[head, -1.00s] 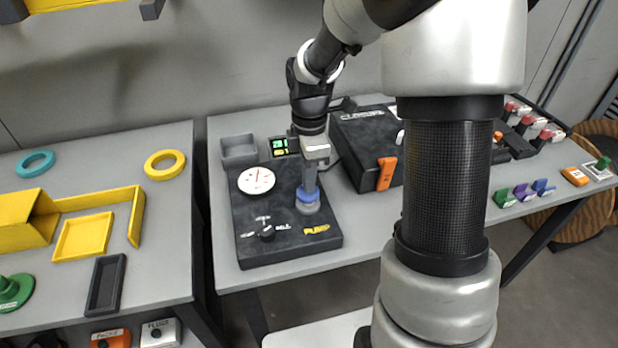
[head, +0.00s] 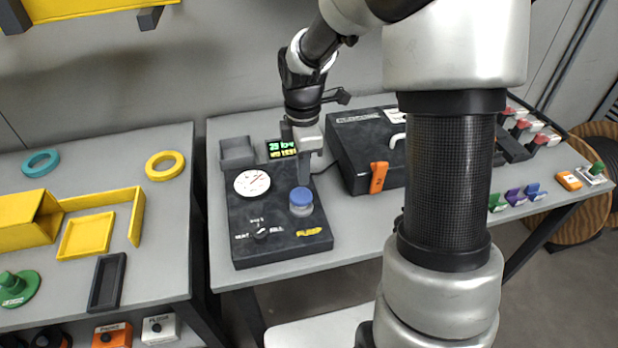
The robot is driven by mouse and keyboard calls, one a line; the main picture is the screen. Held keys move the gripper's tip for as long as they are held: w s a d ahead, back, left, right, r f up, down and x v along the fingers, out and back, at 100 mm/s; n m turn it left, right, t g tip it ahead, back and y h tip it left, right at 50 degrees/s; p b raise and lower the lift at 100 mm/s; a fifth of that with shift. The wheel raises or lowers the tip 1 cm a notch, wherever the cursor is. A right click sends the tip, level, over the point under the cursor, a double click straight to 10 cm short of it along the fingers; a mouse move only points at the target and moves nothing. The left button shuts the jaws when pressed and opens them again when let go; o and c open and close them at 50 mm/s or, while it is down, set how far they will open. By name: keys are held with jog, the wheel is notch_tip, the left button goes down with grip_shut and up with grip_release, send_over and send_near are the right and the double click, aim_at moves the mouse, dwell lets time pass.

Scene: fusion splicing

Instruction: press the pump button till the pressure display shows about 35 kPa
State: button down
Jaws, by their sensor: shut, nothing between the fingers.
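The blue pump button (head: 301,196) stands on a pale round base on the dark pump panel (head: 250,215), near the yellow PUMP label (head: 309,232). My gripper (head: 304,183) is shut and empty, pointing down. Its tips show just above and behind the blue cap in the head view; a small gap or light contact cannot be told. The pressure display (head: 282,148) is lit with green and yellow digits; the green number looks like the twenties, but its last digit is unclear. The white dial gauge (head: 252,183) has its red needle leaning right of upright.
A black selector knob (head: 261,232) sits on the panel's front left. A dark case with an orange latch (head: 378,177) is close on the right.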

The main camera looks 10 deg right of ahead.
notch_tip(320, 180, up, 8)
jog(key=p, duration=0.1)
jog(key=shift+a+f, duration=0.15)
jog(key=shift+a, duration=0.05)
dwell(1.4)
notch_tip(320, 180, up, 14)
jog(key=m+t+p, duration=0.2)
jog(key=m+p, duration=0.4)
jog(key=m, duration=0.1)
send_over(302, 194)
jog(key=s, duration=0.8)
jog(key=s+d+r+m+t+p, duration=0.1)
jog(key=s+r+m+t+p, duration=0.2)
jog(key=s+r+m+p, duration=0.2)
jog(key=s+r+m, duration=0.3)
jog(key=s+m, duration=0.3)
jog(key=shift+s+d+t, duration=0.15)
jog(key=shift+d+t, duration=0.05)
jog(key=shift+t, duration=0.1)
jog(key=shift+r, duration=0.1)
